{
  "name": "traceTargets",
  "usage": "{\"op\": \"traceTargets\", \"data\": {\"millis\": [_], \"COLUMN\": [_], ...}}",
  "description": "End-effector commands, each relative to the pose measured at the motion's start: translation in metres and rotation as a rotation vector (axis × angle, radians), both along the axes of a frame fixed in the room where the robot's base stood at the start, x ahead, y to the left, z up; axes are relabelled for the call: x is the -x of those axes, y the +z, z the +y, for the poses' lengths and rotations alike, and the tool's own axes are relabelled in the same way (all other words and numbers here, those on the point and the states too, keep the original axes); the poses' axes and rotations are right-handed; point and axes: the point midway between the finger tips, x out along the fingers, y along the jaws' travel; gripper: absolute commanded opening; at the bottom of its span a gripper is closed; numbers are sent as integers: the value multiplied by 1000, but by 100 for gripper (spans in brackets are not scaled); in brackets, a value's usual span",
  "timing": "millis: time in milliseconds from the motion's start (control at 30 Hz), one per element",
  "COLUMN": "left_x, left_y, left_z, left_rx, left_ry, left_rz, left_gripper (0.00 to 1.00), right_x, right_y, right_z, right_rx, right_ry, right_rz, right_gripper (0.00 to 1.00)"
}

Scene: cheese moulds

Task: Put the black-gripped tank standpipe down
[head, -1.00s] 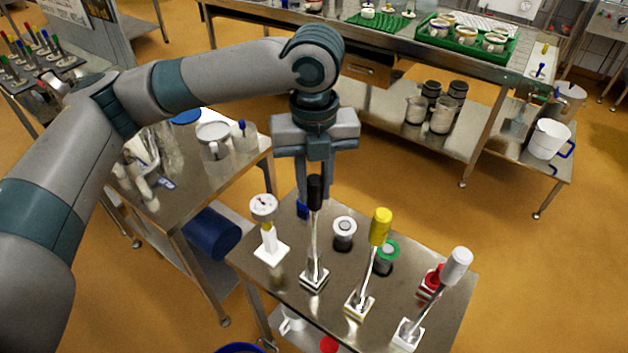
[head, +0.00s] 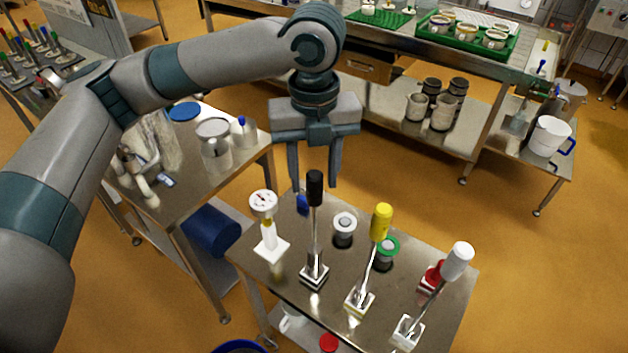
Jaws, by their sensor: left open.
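The black-gripped tank standpipe (head: 315,230) stands upright on the near steel table (head: 290,295), its square foot on the tabletop and its black grip at the top. My left gripper (head: 314,186) is open, its two fingers pointing down. In the picture it is just above and behind the black grip, and it holds nothing. My right gripper is not in view.
A yellow-gripped standpipe (head: 380,225) and a white-gripped one (head: 457,262) stand to the right. A white gauge piece (head: 265,205) stands to the left. White-, green- and red-topped pieces sit behind. A side table (head: 200,190) is at the left.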

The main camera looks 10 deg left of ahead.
Motion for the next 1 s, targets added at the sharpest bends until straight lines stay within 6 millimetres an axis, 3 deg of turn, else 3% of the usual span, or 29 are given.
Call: {"op": "traceTargets", "data": {"millis": [533, 733, 1000], "left_x": [0, 0, 0], "left_y": [88, 102, 104], "left_z": [-1, -1, 0], "left_rx": [1, 2, 1], "left_ry": [1, 0, 0], "left_rz": [-3, -1, 0], "left_gripper": [41, 41, 41], "right_x": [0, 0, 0], "right_y": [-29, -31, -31], "right_z": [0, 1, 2], "right_rx": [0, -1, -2], "right_ry": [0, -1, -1], "right_rz": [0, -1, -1], "right_gripper": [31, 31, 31]}}
